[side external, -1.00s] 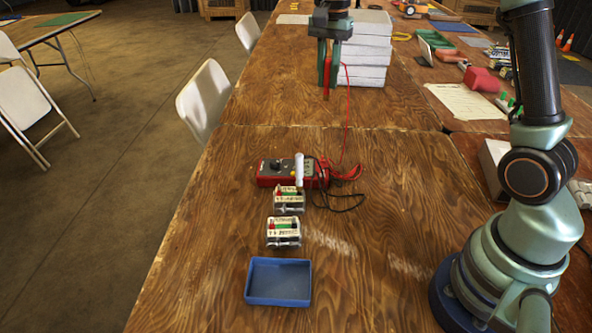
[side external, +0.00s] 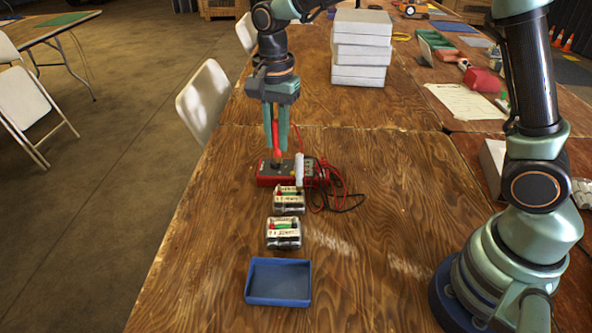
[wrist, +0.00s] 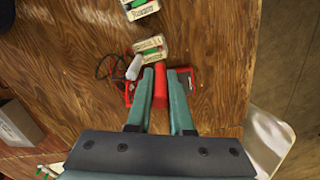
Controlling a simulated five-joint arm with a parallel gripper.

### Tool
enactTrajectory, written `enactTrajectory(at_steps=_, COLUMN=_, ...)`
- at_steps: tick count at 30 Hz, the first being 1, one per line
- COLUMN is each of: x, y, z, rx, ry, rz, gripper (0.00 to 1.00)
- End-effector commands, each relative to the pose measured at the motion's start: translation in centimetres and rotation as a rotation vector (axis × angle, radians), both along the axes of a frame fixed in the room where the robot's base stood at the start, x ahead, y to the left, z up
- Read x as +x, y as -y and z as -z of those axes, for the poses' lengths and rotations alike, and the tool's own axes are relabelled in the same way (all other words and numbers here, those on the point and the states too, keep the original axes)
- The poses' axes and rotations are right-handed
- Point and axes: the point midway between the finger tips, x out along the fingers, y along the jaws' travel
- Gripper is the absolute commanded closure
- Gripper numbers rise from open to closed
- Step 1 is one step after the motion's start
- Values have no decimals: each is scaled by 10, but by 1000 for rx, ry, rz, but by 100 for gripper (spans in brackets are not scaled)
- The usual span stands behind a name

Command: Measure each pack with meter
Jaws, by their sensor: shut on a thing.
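My gripper (side external: 277,145) is shut on a red probe (side external: 276,138) that points down, just above the back left part of the red and dark meter (side external: 266,180). In the wrist view the probe (wrist: 160,84) is between the fingers, and the meter (wrist: 189,77) is partly hidden behind them. A red lead and a black lead trail to the meter's right. Two battery packs with pale labels and red and green tops stand in front: the nearer-to-meter pack (side external: 289,201) and the front pack (side external: 284,236). Whether the probe tip touches the meter is unclear.
An empty blue tray (side external: 278,300) lies in front of the packs. A white stick-like object (side external: 299,168) stands by the meter. A stack of white boxes (side external: 361,50) is at the back. The wood table is clear on both sides of the packs.

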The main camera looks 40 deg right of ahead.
Motion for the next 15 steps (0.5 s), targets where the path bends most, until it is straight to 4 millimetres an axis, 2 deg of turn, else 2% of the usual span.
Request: enactTrajectory(at_steps=15, x=-1, y=-1, z=45, rx=0, ry=-3, rz=0, gripper=100)
